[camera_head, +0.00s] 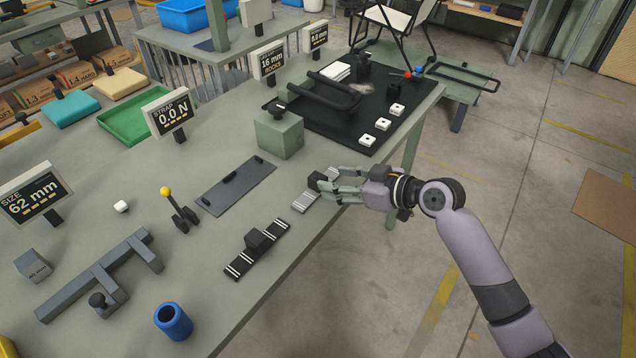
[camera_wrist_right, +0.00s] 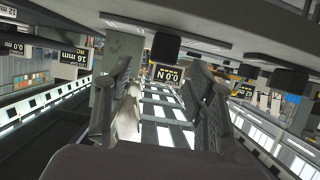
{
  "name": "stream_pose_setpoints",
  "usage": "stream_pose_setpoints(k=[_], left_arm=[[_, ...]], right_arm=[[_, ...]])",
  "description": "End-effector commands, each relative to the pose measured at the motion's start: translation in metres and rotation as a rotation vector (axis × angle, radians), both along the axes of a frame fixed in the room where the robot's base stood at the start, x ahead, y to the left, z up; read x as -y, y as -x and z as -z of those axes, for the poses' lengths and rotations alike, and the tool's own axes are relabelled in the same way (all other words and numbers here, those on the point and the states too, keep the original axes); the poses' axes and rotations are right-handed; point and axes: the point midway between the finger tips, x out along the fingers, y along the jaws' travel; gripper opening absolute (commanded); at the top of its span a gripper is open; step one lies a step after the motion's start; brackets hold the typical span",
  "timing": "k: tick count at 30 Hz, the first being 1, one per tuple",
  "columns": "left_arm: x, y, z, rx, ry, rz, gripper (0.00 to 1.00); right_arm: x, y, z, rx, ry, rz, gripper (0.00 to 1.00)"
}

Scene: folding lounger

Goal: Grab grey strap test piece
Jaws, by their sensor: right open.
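A black strap with white stripes (camera_head: 236,268) and a black block lies nearer on the bench. My left gripper is not in view.
A green-grey block (camera_head: 279,137) and a dark flat plate (camera_head: 236,187) are left of the gripper. A yellow-knobbed lever (camera_head: 180,212), a blue cup (camera_head: 173,322) and a grey bracket (camera_head: 95,283) stand further left. A black mat (camera_head: 330,125) with white pieces lies behind. Open floor is right.

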Motion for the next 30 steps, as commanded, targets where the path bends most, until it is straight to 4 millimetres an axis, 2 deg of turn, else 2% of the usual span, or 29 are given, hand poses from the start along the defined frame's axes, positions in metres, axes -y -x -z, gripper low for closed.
stream_pose_setpoints(k=[7, 17, 30], left_arm=[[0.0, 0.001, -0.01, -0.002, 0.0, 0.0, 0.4], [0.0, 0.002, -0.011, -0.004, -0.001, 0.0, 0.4], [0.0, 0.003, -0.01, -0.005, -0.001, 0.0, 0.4]], right_arm=[[-0.03, -0.018, 0.012, -0.002, -0.003, -0.001, 0.5], [-0.037, -0.024, 0.017, 0.0, 0.0, 0.0, 0.5], [-0.037, -0.023, 0.017, -0.001, -0.001, 0.0, 0.22]])
